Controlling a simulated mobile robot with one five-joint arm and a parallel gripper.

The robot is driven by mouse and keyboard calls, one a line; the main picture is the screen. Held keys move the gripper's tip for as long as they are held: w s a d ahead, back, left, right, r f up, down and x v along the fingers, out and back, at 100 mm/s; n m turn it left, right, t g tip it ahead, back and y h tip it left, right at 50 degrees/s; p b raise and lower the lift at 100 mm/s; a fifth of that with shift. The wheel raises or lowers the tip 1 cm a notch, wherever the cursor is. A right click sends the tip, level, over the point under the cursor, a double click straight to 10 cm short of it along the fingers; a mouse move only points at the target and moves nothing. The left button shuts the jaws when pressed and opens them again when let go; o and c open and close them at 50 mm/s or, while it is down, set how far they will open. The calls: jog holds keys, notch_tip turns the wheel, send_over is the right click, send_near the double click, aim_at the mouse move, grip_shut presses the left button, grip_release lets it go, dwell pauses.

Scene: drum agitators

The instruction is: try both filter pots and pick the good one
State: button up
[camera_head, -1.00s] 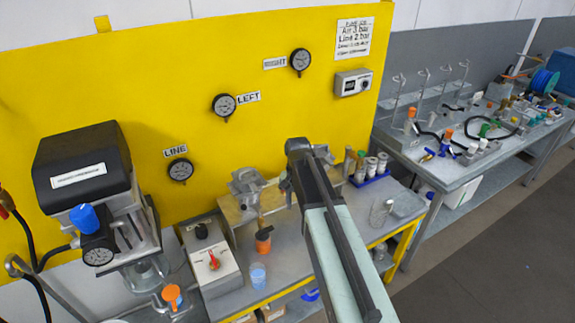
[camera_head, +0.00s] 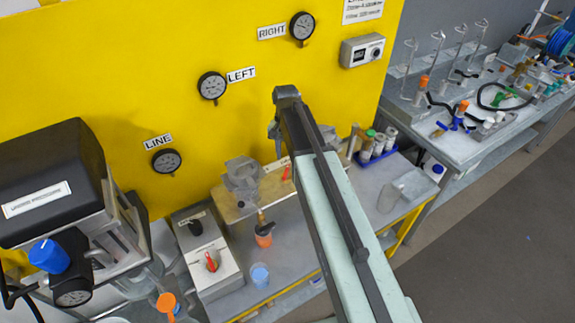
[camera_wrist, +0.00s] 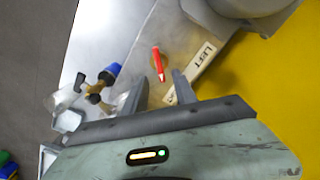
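Part of a grey round body, perhaps this pot, fills the top right of the wrist view (camera_wrist: 240,8). My gripper (camera_head: 274,135) hangs at the arm's far end, near the yellow panel. In the wrist view its fingers (camera_wrist: 160,88) are apart with nothing held between them. A red lever (camera_wrist: 158,64) and a LEFT label (camera_wrist: 196,70) lie beyond the fingers.
LEFT gauge (camera_head: 212,87) and RIGHT gauge (camera_head: 302,27) are on the yellow panel, with a LINE gauge (camera_head: 166,161).

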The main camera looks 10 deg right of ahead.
aim_at(287, 170)
notch_tip(287, 170, down, 8)
jog(key=b, duration=0.7)
jog(key=shift+r, duration=0.15)
jog(key=shift+r, duration=0.1)
grip_shut()
jog(key=shift+d, duration=0.15)
